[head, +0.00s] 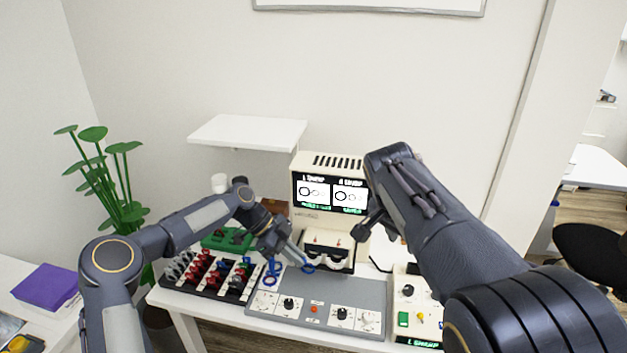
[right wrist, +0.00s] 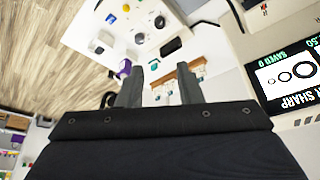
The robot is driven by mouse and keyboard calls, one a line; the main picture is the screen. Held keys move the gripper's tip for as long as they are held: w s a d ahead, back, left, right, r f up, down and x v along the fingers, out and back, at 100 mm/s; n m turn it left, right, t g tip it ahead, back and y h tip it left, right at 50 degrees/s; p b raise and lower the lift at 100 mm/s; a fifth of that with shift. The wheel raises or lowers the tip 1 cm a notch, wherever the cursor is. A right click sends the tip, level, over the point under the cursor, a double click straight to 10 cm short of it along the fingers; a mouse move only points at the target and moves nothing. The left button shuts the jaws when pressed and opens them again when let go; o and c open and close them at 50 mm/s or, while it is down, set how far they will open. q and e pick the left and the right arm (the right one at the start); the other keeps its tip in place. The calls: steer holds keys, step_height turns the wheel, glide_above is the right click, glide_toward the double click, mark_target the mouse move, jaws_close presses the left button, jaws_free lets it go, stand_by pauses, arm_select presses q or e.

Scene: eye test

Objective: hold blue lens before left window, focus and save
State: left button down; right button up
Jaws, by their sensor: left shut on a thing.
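My left gripper (head: 297,257) is shut on a blue lens (head: 308,268), a small ring with a handle. The lens is low in front of the left window side of the cream eye-test machine (head: 300,222); exact alignment is too small to tell. The machine's screen (head: 331,193) shows rings and reads L SHARP and R SHARP; in the right wrist view the screen (right wrist: 290,75) reads SAVED 0. My right gripper (head: 364,230) is in front of the machine's right side. In the right wrist view its fingers (right wrist: 159,88) are apart, with nothing between them.
A lens rack (head: 190,287) with red, dark and blue lenses stands at left. A grey panel (head: 315,312) with knobs and a red button lies in front of the machine. A control box (head: 408,305) with a green button stands at right. A white shelf (head: 248,132) hangs behind.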

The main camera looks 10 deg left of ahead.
jaws_close()
stand_by(1.4)
